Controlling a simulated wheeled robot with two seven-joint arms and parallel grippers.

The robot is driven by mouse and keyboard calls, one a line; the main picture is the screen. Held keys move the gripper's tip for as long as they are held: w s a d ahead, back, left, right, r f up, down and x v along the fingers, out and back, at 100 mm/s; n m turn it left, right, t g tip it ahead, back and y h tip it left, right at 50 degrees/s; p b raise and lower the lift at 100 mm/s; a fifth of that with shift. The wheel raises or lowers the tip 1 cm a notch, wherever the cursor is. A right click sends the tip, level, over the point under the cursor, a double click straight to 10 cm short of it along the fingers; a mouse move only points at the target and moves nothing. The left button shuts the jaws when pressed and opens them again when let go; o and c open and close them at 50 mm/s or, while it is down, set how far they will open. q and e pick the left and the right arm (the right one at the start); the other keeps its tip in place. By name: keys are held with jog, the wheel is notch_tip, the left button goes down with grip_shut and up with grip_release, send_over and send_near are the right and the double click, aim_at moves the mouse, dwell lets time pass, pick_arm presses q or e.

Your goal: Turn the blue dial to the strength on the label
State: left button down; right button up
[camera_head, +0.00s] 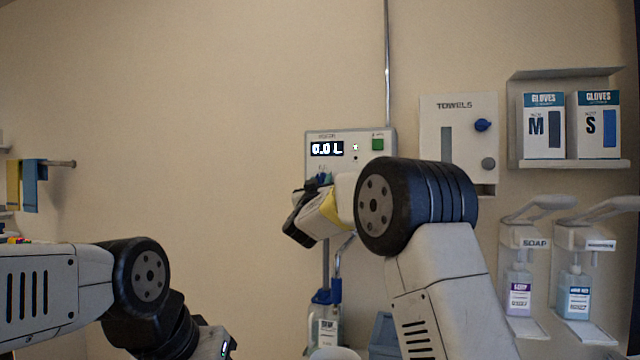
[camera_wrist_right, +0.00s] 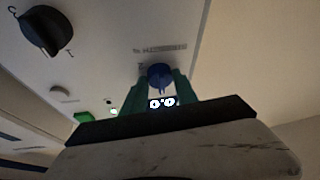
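The white dispenser panel (camera_head: 347,136) is on the wall with a lit display (camera_head: 327,149) reading 0.0 and a green square beside it. The blue dial (camera_wrist_right: 160,75) shows in the right wrist view, between the green fingers of my right gripper (camera_wrist_right: 160,88). The fingers appear to touch both its sides. In the head view my right wrist hides most of the dial.
A towel dispenser (camera_head: 458,120) with a blue knob is right of the panel. Glove boxes (camera_head: 544,125) stand on a shelf, above soap dispensers (camera_head: 518,285).

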jog(key=shift+a+m+h, duration=0.1)
jog(key=shift+m+h, duration=0.3)
jog(key=shift+m, duration=0.2)
grip_shut()
jog(key=m+g+h, duration=0.1)
jog(key=m+h, duration=0.1)
jog(key=m, duration=0.3)
jog(key=m+g+h, duration=0.1)
jog(key=m+h, duration=0.2)
jog(key=m, duration=0.2)
jog(key=m+g+h, duration=0.2)
jog(key=m, duration=0.4)
jog(key=shift+w+a, duration=0.1)
jog(key=shift+a, duration=0.3)
jog(key=shift+m, duration=0.3)
jog(key=o, duration=1.2)
grip_release()
jog(key=v, duration=0.7)
jog(key=shift+s+a+f, duration=0.15)
jog(key=shift+s+a, duration=0.1)
jog(key=shift+a, duration=0.05)
